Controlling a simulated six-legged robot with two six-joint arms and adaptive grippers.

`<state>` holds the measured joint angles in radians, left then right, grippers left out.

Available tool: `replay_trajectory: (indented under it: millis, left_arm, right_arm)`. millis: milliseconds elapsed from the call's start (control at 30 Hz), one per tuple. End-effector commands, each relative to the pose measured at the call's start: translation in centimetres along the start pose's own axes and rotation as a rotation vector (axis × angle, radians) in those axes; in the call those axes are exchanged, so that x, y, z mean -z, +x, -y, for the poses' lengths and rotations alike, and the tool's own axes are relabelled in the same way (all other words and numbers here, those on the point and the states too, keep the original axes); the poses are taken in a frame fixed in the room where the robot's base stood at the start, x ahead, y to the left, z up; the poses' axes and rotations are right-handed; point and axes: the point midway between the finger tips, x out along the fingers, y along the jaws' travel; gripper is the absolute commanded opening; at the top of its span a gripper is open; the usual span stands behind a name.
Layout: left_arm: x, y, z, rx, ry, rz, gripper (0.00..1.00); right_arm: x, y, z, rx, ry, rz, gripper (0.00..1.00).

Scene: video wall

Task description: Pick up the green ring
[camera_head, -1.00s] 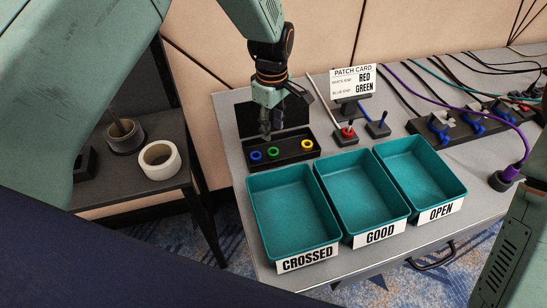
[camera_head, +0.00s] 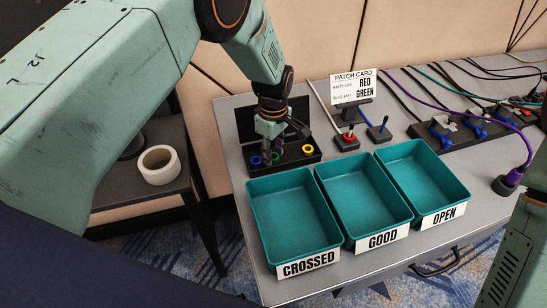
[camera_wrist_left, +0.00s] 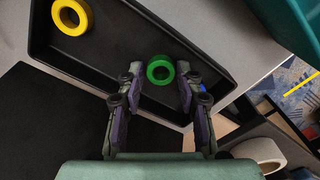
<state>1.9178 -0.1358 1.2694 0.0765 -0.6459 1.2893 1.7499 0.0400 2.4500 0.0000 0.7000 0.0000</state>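The green ring (camera_wrist_left: 160,70) lies in the black tray (camera_wrist_left: 95,62) in the left wrist view, between the tips of my left gripper (camera_wrist_left: 160,86). The fingers stand apart on both sides of it, with gaps. In the head view my left gripper (camera_head: 269,157) is down at the tray, and the green ring (camera_head: 276,157) is partly hidden by the fingers. A yellow ring (camera_head: 308,149) lies at the tray's right end, and a blue ring (camera_head: 256,160) at its left end. My right gripper is not in view.
Three teal bins stand in front of the tray, labelled CROSSED (camera_head: 309,264), GOOD (camera_head: 383,239) and OPEN (camera_head: 445,215). A patch card (camera_head: 353,88) and red and blue switches stand to the right. Cables and a power strip (camera_head: 470,130) lie further right.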

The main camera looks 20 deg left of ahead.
Motion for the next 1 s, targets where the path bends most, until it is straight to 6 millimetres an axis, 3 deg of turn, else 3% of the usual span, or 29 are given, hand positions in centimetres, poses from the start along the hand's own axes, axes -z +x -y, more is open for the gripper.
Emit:
replay_trajectory:
  millis: [233,567,1000]
  left_arm:
    - [0.0,-0.1,0.0,0.000,0.000,0.000,0.20]
    - [0.0,-0.5,0.0,0.000,0.000,0.000,0.19]
    - [0.0,-8.2,0.0,-0.001,0.000,-0.001,0.19]
  right_arm:
    - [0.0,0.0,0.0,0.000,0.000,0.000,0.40]
    - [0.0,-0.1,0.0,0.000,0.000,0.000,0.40]
    - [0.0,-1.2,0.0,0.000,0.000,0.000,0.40]
